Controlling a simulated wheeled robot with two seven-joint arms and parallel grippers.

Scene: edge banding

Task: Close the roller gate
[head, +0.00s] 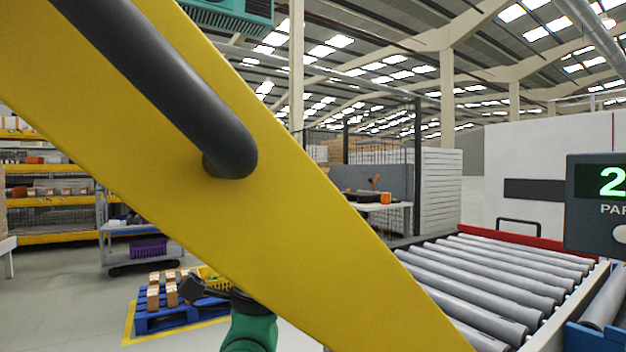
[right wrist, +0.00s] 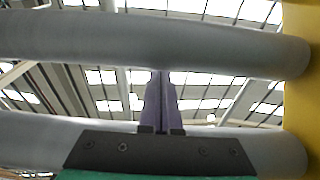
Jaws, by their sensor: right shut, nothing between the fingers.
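The roller gate's yellow side panel (head: 300,225), with a black bar handle (head: 228,150), slants across the head view from upper left to lower right, very close. It stands tilted up, and most of its rollers are hidden there. In the right wrist view, grey gate rollers (right wrist: 150,40) cross in front of the ceiling, with a yellow edge (right wrist: 303,110) at the right. My right gripper (right wrist: 162,85) is shut and empty at the rollers; contact is unclear. In the head view, a dark arm end (head: 192,288), likely my left gripper, shows beyond the panel; its jaws are unclear.
A fixed roller conveyor (head: 500,275) with a red rail lies at the right, beside a display box (head: 598,205). A blue pallet (head: 165,318) with cartons stands on the floor at lower left. A cart (head: 145,232) and shelves (head: 45,212) stand farther left.

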